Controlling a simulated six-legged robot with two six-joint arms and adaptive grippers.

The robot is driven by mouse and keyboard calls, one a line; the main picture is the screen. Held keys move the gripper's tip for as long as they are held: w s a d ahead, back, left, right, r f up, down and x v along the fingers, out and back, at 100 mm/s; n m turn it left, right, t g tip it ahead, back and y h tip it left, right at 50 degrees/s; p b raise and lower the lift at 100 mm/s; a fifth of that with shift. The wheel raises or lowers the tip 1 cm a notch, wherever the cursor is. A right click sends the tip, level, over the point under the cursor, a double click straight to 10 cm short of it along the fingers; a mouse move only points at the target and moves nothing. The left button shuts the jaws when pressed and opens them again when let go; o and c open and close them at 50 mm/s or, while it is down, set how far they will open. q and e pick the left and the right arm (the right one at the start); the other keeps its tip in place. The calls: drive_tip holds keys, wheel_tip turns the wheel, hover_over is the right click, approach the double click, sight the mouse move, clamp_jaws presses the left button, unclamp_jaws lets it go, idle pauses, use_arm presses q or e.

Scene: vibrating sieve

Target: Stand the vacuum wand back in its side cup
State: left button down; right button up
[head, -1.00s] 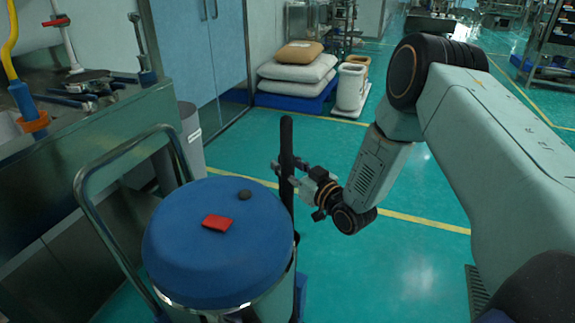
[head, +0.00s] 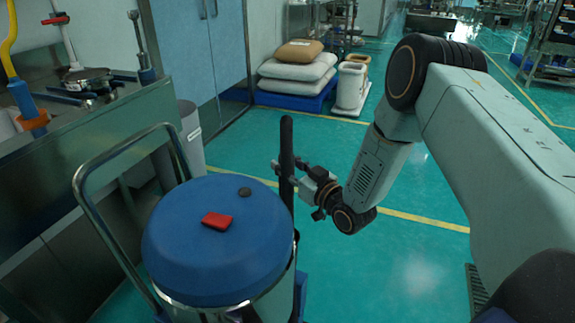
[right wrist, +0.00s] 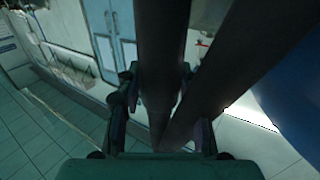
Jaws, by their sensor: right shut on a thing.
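The vacuum wand (head: 286,140) is a black tube, upright beside the right rim of the vacuum (head: 205,260), a drum with a blue lid. My right gripper (head: 287,179) is shut on the wand at mid-height, coming from the right. In the right wrist view, the dark wand (right wrist: 162,50) runs between the fingers (right wrist: 163,115), and a second dark tube (right wrist: 240,65) slants across beside it. The wand's lower part goes down behind the lid's edge; its lower end and the side cup cannot be made out. My left gripper is not in view.
A chrome push handle (head: 125,150) rises at the vacuum's left. A red piece (head: 217,220) and a dark knob (head: 245,191) sit on the lid. A steel bench (head: 100,180) stands at left, a grey bin (head: 190,135) behind. Green floor (head: 400,270) is open at right.

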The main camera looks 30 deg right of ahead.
drive_tip(key=shift+r, duration=0.1)
drive_tip(key=o, duration=1.2)
drive_tip(key=shift+o, duration=0.2)
drive_tip(key=shift+s, duration=0.15)
drive_tip(key=s+d, duration=0.2)
drive_tip(key=s, duration=0.9)
drive_tip(key=shift+s+d, duration=0.2)
drive_tip(key=shift+s, duration=0.05)
